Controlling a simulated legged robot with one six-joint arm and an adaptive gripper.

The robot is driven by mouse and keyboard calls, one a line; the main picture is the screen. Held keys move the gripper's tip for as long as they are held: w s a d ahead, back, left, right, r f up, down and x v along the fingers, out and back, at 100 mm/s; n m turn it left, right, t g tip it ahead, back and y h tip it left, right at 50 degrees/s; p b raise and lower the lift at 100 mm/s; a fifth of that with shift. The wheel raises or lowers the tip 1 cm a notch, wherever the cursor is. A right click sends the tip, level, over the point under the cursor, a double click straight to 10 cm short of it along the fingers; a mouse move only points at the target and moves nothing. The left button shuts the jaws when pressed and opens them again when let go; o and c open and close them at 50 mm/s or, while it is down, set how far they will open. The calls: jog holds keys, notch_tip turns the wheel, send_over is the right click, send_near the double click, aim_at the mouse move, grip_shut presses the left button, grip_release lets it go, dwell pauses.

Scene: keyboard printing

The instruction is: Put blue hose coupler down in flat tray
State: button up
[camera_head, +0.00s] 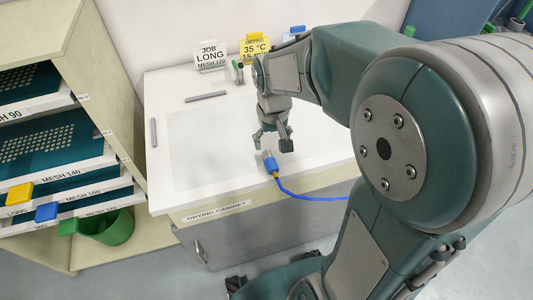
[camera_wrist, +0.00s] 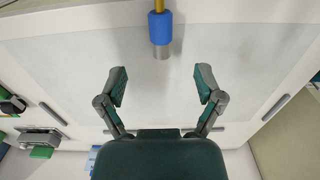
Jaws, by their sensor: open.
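The blue hose coupler (camera_head: 270,163) has a blue sleeve and a grey metal end, and appears to lie on the pale flat area (camera_head: 200,160) of the white cabinet top, near its front edge. I cannot tell whether that area is the flat tray. My gripper (camera_head: 272,138) is open and empty, just beyond the coupler in the head view. In the wrist view the coupler (camera_wrist: 160,28) is at the top centre, its metal end pointing between the open fingertips (camera_wrist: 161,82) but apart from them.
A blue hose (camera_head: 310,197) runs from the coupler over the cabinet's front edge. Grey bars (camera_head: 206,97) border the pale area. Sign cards (camera_head: 210,55) stand at the back. A shelf rack (camera_head: 60,130) with screens is at left, with a green bucket (camera_head: 108,228) below.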

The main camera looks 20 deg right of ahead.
aim_at(272, 164)
jog(key=f, duration=0.9)
jog(key=shift+s+f, duration=0.3)
grip_shut()
